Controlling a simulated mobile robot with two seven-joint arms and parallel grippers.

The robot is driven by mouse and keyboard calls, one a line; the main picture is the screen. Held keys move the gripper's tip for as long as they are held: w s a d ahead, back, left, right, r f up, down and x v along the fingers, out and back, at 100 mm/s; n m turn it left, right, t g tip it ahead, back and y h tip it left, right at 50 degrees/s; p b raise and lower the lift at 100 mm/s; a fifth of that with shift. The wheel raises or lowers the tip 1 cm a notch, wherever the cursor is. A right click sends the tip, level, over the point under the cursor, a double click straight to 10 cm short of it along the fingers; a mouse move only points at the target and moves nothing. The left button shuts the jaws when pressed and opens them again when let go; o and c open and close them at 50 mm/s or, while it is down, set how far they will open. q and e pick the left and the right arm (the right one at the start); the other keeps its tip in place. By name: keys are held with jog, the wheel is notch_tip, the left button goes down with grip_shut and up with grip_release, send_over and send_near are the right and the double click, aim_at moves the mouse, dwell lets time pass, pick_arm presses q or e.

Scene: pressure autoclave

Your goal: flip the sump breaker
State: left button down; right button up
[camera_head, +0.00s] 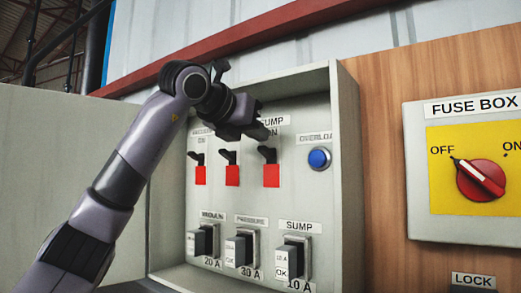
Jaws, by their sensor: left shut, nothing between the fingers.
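The sump breaker (271,170) is the rightmost of three switches in the upper row of an open grey panel box. Its black lever sits at the top, above a red block, under a "SUMP ON" label (273,121) that is partly covered. My left gripper (260,132) is shut and empty. In the picture it lies just above the sump lever and covers part of the label; I cannot tell whether it touches the lever. My right gripper is not in view.
Two similar breakers, middle (232,171) and left (199,171), stand beside it. A blue overload button (319,158) is to the right. Below are several fuse holders, including one marked sump (295,258). The box's side wall (345,170) juts out before the fuse box (463,220).

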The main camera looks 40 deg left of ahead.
pick_arm(q)
jog(key=shift+f+b, duration=1.2)
jog(key=shift+f, duration=0.3)
jog(key=shift+r, duration=0.1)
jog(key=shift+s, duration=0.15)
jog(key=shift+r+v, duration=0.25)
jog(key=shift+v, duration=1.2)
jog(key=shift+f+b+v, duration=0.15)
jog(key=shift+f+v, duration=0.1)
jog(key=shift+v, duration=0.7)
jog(key=shift+f+b+v, duration=0.15)
jog(key=shift+f+v, duration=0.05)
jog(key=shift+v, duration=0.75)
jog(key=shift+f+b+v, duration=0.15)
jog(key=shift+f+v, duration=0.1)
jog(key=shift+v, duration=0.75)
jog(key=shift+s, duration=0.15)
